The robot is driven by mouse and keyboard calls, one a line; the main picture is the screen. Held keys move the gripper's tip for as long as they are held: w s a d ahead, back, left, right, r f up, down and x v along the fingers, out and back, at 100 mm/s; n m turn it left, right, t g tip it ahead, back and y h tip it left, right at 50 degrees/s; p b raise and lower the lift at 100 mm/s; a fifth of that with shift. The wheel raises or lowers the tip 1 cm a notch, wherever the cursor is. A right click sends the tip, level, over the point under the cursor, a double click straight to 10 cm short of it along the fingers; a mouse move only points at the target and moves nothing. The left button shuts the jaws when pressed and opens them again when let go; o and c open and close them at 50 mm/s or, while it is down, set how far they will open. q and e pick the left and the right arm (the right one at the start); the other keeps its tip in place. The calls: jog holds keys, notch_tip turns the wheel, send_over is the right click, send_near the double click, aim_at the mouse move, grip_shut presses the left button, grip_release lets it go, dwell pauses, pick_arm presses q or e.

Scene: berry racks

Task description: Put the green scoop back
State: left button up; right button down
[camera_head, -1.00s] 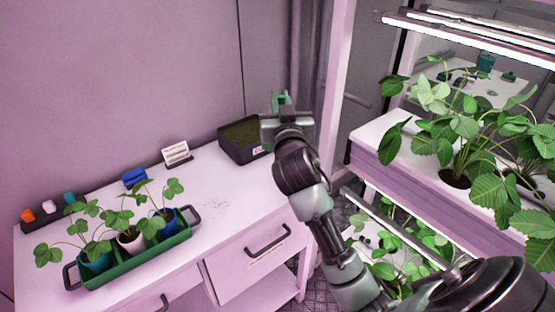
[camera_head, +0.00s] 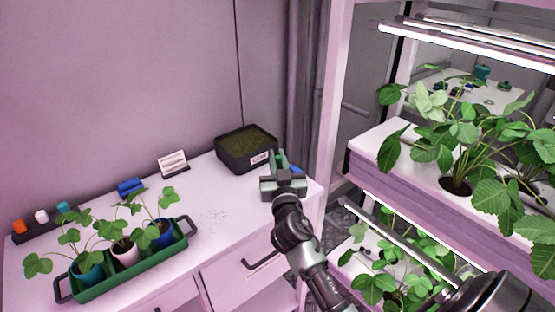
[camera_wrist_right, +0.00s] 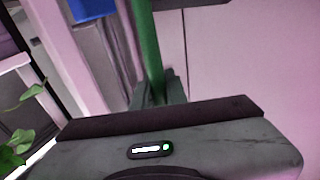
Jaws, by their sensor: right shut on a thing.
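My right gripper (camera_head: 279,165) is shut on the green scoop (camera_wrist_right: 148,45), whose long green part runs up from between the fingers in the right wrist view. In the head view the gripper is over the right end of the white table (camera_head: 213,190), just in front of the black bin (camera_head: 233,159). The gripper hides most of the scoop there. A blue object (camera_head: 296,169) lies partly hidden beside the gripper; a blue thing also shows at the top of the right wrist view (camera_wrist_right: 92,8). My left gripper is out of view.
A green tray (camera_head: 130,274) with potted seedlings stands at the table's left. A sign (camera_head: 173,163), a blue block (camera_head: 130,187) and a dark holder (camera_head: 38,232) with small coloured items line the back. A plant rack (camera_head: 375,172) stands at the right.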

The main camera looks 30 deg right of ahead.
jog(key=shift+f, duration=0.15)
jog(key=c, duration=1.4)
grip_release()
jog(key=shift+c, duration=0.2)
jog(key=shift+r, duration=0.35)
jog(key=b+v, duration=0.3)
jog(key=v, duration=0.9)
jog(key=shift+f, duration=0.2)
